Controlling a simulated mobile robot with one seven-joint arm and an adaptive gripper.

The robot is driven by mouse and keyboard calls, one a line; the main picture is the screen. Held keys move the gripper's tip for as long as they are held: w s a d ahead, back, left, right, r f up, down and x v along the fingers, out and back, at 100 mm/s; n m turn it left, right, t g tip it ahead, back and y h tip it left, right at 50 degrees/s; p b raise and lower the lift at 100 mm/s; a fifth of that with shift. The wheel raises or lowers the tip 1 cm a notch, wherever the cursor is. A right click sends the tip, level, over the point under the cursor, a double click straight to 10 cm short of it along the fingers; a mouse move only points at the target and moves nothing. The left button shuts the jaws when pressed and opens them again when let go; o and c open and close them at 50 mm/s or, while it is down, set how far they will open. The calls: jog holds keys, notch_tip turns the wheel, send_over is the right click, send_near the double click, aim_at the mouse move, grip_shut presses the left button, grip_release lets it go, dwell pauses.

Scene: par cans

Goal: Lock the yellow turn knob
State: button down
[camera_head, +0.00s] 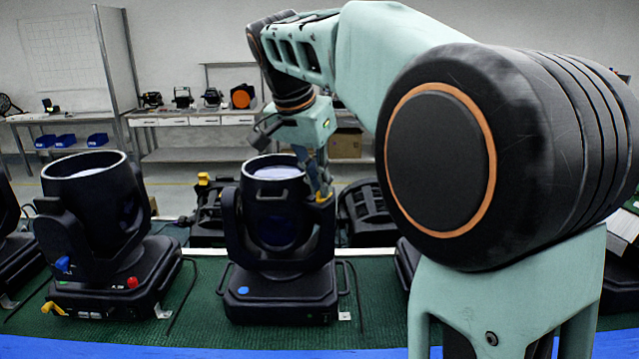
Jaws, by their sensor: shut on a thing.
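A black par can (275,225) stands upright in its yoke in the middle of the green surface. A small yellow turn knob (324,198) shows at the upper right side of this can, by the yoke arm. My gripper (321,190) reaches down from above and is shut on the yellow knob. The fingers partly hide the knob, and its exact turn angle is too small to tell.
Another par can (92,230) with blue, red and yellow knobs stands to the left. More black fixtures (365,212) sit behind. The green mat (190,320) has a blue front edge (200,350). Workbenches (195,120) are at the back. My arm covers the right side.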

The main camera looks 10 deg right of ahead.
jog(key=n+t+y, duration=0.1)
jog(key=n, duration=0.3)
jog(key=shift+s+d, duration=0.1)
jog(key=shift+d, duration=0.05)
jog(key=n+y, duration=0.1)
jog(key=n, duration=0.1)
jog(key=n+y, duration=0.1)
jog(key=n, duration=0.2)
jog(key=shift+d+r+n, duration=0.15)
jog(key=shift+d+n, duration=0.05)
jog(key=shift+n, duration=0.1)
jog(key=n+y+p, duration=0.1)
jog(key=n+y, duration=0.1)
jog(key=n, duration=0.2)
jog(key=shift+d, duration=0.15)
jog(key=shift+d+n+g+y+p, duration=0.15)
jog(key=shift+n+y+p, duration=0.25)
jog(key=shift+n, duration=0.6)
jog(key=shift+a+n+g+y+p, duration=0.1)
jog(key=shift+n+g+y+p, duration=0.2)
jog(key=shift+n, duration=0.7)
jog(key=c, duration=2.1)
grip_release()
